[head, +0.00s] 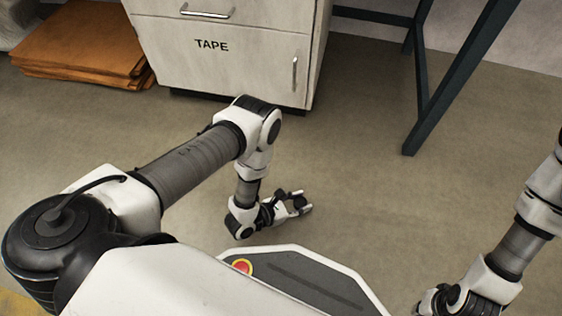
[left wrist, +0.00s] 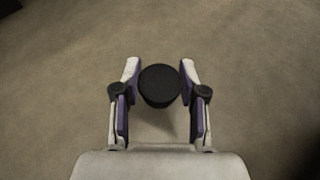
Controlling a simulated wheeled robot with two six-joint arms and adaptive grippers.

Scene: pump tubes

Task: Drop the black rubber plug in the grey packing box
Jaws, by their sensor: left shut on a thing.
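The black rubber plug (left wrist: 160,85) is a round dark piece between the two fingers of my left gripper (left wrist: 159,72) in the left wrist view. The fingers close on its sides and it is held above the bare floor. In the head view my left gripper (head: 301,203) hangs low over the floor beyond my base, and the plug is too small and dark there to make out clearly. No grey packing box shows in either view.
A white cabinet (head: 222,63) marked TAPE stands at the back. A stack of flat orange-brown cardboard (head: 82,42) lies left of it. A dark blue metal frame leg (head: 420,100) stands at the back right. The floor (head: 370,190) between is clear.

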